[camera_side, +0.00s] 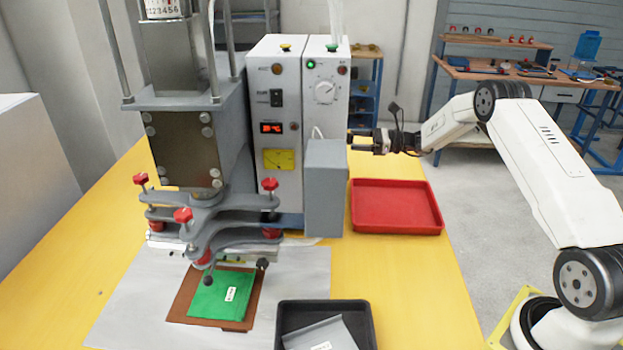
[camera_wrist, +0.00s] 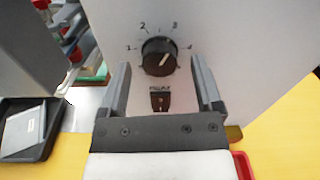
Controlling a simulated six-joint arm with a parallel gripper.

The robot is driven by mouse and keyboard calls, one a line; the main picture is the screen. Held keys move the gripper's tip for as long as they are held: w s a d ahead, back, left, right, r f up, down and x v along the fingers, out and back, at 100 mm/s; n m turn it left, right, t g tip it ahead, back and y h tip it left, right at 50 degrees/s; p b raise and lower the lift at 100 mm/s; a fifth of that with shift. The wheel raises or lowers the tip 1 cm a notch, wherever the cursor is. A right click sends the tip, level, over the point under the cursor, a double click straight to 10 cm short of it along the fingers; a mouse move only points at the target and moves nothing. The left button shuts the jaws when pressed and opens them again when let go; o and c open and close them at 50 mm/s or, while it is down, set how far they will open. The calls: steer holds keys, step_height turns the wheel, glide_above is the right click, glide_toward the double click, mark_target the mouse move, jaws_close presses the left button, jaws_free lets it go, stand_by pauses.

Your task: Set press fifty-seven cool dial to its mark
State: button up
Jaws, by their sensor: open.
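A round black dial (camera_wrist: 159,57) with a pale pointer line sits on a light panel in the wrist view, with the numbers 1 to 4 around its upper side. The line slants up and right; its exact reading is hard to tell. A black rocker switch (camera_wrist: 159,101) is just below the dial. My gripper (camera_wrist: 160,68) is open, one finger to the left and one to the right of the dial, holding nothing. I cannot tell whether they touch it. In the side view my gripper (camera_side: 352,138) is right of the white control cabinet (camera_side: 284,190), whose facing side is hidden.
A red tray (camera_side: 395,232) lies below my gripper on the yellow table (camera_side: 420,300). A black tray (camera_side: 367,320) holds a grey piece. The press head (camera_side: 212,222) stands left, over a green sheet (camera_side: 215,296).

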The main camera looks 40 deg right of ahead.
steer(key=shift+w+a, duration=0.2)
jaws_close()
steer(key=shift+n, duration=0.5)
steer(key=n, duration=2)
steer(key=shift+r, duration=0.2)
steer(key=shift+n, duration=0.3)
